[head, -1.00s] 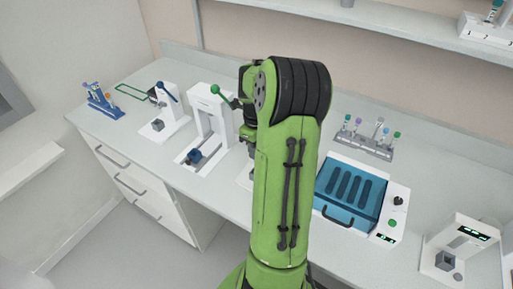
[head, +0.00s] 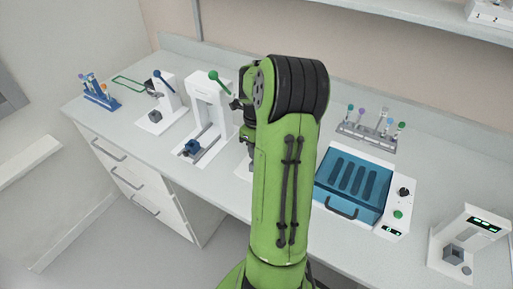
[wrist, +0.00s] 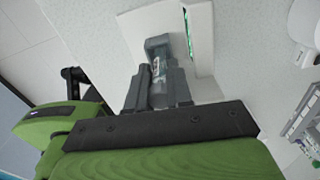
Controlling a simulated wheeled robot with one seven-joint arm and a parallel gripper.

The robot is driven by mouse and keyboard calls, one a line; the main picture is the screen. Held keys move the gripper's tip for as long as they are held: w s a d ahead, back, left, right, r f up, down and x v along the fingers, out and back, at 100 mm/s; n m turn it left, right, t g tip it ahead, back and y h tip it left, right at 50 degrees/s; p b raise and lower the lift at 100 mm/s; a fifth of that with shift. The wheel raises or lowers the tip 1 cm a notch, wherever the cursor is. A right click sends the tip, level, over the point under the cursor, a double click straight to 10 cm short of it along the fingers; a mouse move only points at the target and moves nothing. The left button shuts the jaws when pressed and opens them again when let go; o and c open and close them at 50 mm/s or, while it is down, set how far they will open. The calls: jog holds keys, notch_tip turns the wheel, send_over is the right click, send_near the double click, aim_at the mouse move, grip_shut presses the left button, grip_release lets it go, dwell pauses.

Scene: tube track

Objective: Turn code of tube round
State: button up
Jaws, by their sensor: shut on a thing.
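In the wrist view my gripper (wrist: 152,88) is shut on a clear tube (wrist: 158,70), gripping it between its two grey fingers. The tube is at the grey holder (wrist: 157,43) of a white device; I cannot tell whether it sits fully in it. Its code cannot be made out. The device has a lit green display strip (wrist: 187,35). In the head view my green arm hides the gripper, the tube and most of the device.
A blue-lidded machine (head: 352,187) stands to the right, with a tube rack (head: 367,131) behind it. Further right is a white device (head: 466,245) with a display. To the left stand two lever devices (head: 208,125) (head: 163,105) and a blue tube rack (head: 98,94).

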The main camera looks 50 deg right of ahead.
jog(key=shift+f, duration=0.15)
jog(key=n+p, duration=0.1)
jog(key=n, duration=1.3)
jog(key=shift+p, duration=0.4)
jog(key=n, duration=0.6)
jog(key=shift+f, duration=0.15)
jog(key=o, duration=0.8)
jog(key=shift+w, duration=0.1)
